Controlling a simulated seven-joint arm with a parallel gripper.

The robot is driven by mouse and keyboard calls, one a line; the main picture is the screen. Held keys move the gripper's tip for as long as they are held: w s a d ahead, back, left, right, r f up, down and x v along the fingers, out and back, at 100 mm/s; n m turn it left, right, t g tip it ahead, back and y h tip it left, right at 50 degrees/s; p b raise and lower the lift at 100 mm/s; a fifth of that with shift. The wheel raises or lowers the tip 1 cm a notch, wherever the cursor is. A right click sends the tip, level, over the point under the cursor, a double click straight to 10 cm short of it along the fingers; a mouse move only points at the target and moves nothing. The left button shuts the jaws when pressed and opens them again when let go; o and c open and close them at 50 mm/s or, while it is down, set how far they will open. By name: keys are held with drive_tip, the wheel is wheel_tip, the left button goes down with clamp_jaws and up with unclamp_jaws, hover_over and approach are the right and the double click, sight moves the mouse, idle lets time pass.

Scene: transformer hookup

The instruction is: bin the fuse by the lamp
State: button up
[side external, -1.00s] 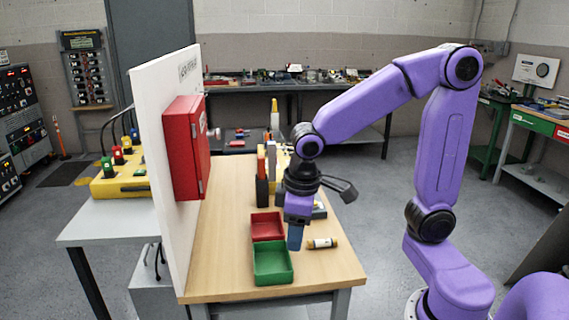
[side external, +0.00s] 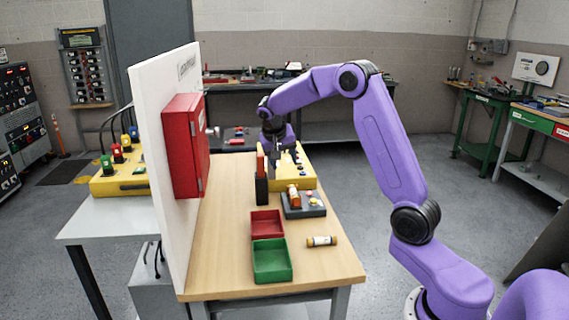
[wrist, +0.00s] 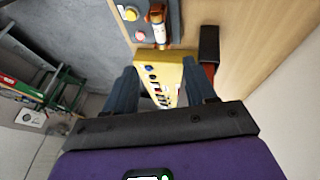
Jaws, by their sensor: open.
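A pale fuse with gold ends (side external: 321,241) lies loose on the wooden table, right of the green bin (side external: 272,275). The red bin (side external: 265,224) adjoins the green one; both look empty. My gripper (wrist: 163,85) is open and empty over the yellow box (wrist: 173,68), beyond the block. Its fingers are unclear in the side view.
A black holder with a red upright piece (side external: 261,182) stands left of the yellow box. A white panel (side external: 160,130) with a red cabinet (side external: 185,147) borders the table's left. The table's near right is mostly clear.

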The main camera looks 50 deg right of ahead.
sight(293, 192)
drive_tip(key=x, duration=1.7)
drive_tip(key=shift+d+f, duration=0.2)
drive_tip(key=shift+r, duration=0.1)
clamp_jaws()
